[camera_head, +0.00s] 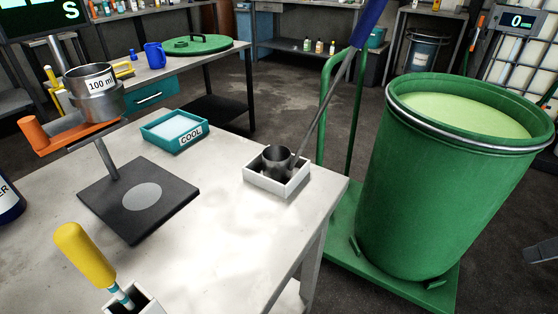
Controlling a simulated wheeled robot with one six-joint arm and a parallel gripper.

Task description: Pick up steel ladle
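The steel ladle (277,157) rests with its cup in a white tray (262,183) near the right edge of the table. Its long thin handle leans up to the right, past the table edge, and ends in a blue grip (369,22) cut off by the top of the picture. The inside bottom of the tray is mostly hidden by the cup. My gripper is not in view.
A green drum (425,190) of pale green liquid stands right of the table (225,235), close to the ladle handle. A teal COOL tray (160,138), a cup stand (135,222) and a yellow-handled tool (84,254) occupy the left and front. Bare tabletop lies between them.

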